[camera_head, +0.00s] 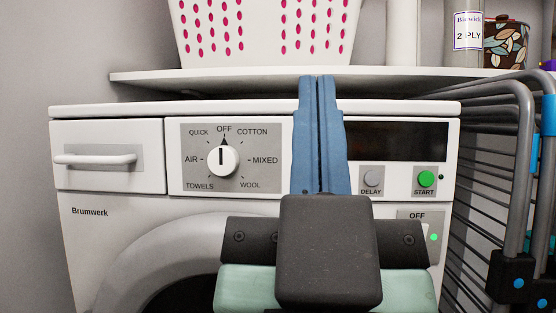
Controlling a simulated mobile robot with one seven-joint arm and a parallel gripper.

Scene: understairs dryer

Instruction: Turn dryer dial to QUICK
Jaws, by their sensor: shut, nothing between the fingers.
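The dryer dial (222,160) is a white round knob on a grey panel (268,145) of the white dryer (120,225). Its black pointer faces up at OFF. My gripper (317,80) has blue fingers pressed together, pointing up in the picture, and is empty. It is to the right of the dial in the picture, apart from it. It covers the strip between the dial panel and the dark display (398,141).
The DELAY button (372,178) and green START button (426,179) are right of my gripper. A drawer handle (95,160) is at the left. A shelf (240,81) with a dotted basket (265,30) is above. A folding rack (505,190) stands close at the right.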

